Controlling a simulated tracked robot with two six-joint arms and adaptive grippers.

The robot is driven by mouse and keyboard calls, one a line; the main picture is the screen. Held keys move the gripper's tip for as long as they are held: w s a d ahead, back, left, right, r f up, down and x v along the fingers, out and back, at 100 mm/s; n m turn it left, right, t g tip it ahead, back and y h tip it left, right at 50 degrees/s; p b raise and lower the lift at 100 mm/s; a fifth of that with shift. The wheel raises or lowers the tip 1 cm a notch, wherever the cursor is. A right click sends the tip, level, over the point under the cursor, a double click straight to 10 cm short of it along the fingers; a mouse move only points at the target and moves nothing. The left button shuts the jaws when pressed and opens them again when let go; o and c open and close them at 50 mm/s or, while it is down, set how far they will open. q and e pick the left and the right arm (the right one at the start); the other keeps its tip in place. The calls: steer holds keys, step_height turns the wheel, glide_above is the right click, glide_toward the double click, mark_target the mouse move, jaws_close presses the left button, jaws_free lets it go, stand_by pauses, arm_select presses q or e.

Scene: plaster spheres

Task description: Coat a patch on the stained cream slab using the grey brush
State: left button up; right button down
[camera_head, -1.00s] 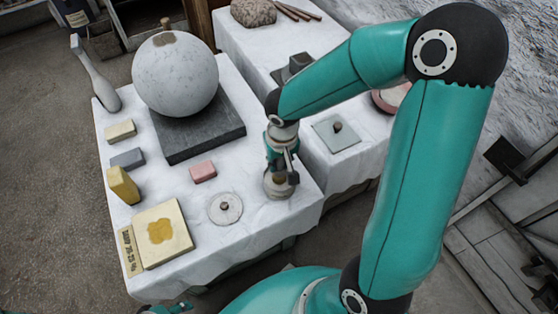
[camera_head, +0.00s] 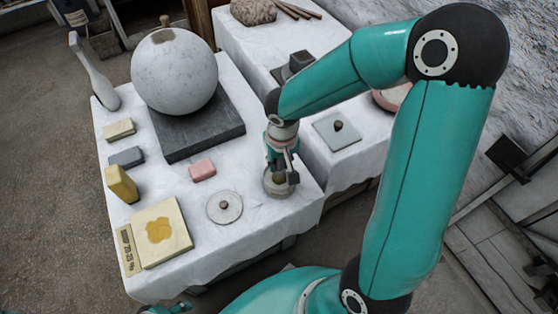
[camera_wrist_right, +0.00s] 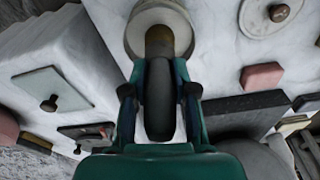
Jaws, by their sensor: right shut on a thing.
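The cream slab (camera_head: 180,244) lies at the front left of the near table, with a yellow-brown stain (camera_head: 159,229) on its top. My right gripper (camera_head: 281,178) is over a pale round pot (camera_head: 277,192) at the table's right edge. In the right wrist view its fingers (camera_wrist_right: 158,105) are shut on the dark grey handle of the grey brush (camera_wrist_right: 158,95). The brush's brownish collar reaches into the pot's mouth (camera_wrist_right: 133,38); its bristles are hidden. A small teal part of my left gripper (camera_head: 166,309) shows at the bottom edge, its fingers unclear.
A round lid (camera_head: 224,207), a pink block (camera_head: 202,170) and a yellow block (camera_head: 122,184) lie around the slab. A large plaster sphere (camera_head: 174,75) rests on a dark slab (camera_head: 200,137) behind. A second table (camera_head: 345,165) stands right. Bare cloth separates pot and lid.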

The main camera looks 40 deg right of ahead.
steer(key=shift+s+f+b, duration=0.1)
steer(key=shift+b, duration=0.25)
stand_by(1.2)
steer(key=shift+r+p, duration=2.5)
steer(key=shift+r, duration=1.1)
steer(key=shift+a, duration=0.1)
